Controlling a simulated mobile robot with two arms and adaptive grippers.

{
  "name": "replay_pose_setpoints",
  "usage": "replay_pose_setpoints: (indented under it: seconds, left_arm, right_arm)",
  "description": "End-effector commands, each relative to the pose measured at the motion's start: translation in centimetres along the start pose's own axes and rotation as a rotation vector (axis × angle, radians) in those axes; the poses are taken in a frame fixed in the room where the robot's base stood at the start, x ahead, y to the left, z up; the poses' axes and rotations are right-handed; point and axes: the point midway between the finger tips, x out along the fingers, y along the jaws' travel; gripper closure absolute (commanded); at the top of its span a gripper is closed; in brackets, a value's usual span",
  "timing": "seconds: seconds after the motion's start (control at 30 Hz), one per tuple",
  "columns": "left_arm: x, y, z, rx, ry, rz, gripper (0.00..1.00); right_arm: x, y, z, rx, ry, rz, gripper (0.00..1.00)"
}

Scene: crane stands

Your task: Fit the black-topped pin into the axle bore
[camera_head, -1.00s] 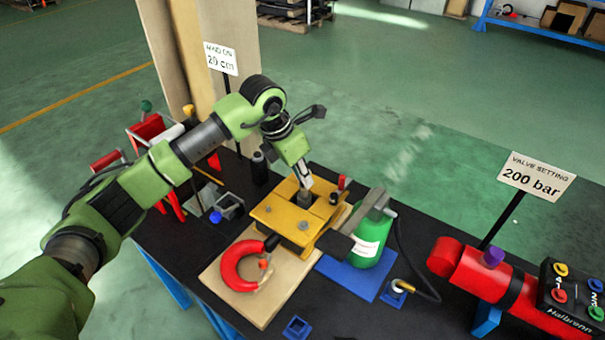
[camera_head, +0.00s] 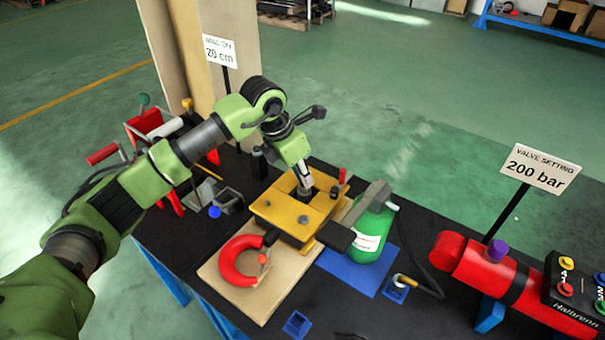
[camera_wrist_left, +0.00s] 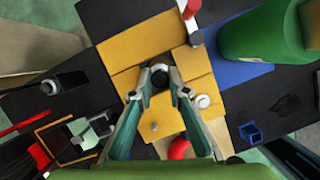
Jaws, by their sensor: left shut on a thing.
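The black-topped pin shows its round black top (camera_wrist_left: 160,76) between the fingertips of my left gripper (camera_wrist_left: 160,88) in the left wrist view. The fingers are shut on it. In the head view my left gripper (camera_head: 304,190) points down at the top of the yellow block assembly (camera_head: 275,208), which also shows in the left wrist view (camera_wrist_left: 125,38). The pin's shaft is hidden below its top, and the axle bore cannot be made out, so I cannot tell whether the pin is in it. My right gripper is not in view.
A red-topped piece (camera_head: 342,176) stands at the block's back right corner. A green cylinder (camera_head: 372,225) on a blue plate (camera_head: 340,264) and a grey bar with a black end (camera_head: 372,196) are close on the right. A red ring (camera_head: 232,268) lies in front on the wooden board (camera_head: 262,308).

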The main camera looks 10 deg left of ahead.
Motion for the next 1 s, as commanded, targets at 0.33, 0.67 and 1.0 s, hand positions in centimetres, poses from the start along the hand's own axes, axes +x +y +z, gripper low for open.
replay_pose_setpoints:
  seconds: [0.33,0.67,1.0]
  left_arm:
    - [0.8,0.0,-0.3,0.000,-0.001,0.000,1.00]
    - [1.5,0.0,-0.5,0.000,-0.002,0.000,1.00]
    - [1.5,0.0,-0.5,0.000,-0.001,0.000,0.64]
  right_arm:
    - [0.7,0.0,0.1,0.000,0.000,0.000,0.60]
    - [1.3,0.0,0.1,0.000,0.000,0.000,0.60]
    - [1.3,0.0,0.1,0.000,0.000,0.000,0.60]
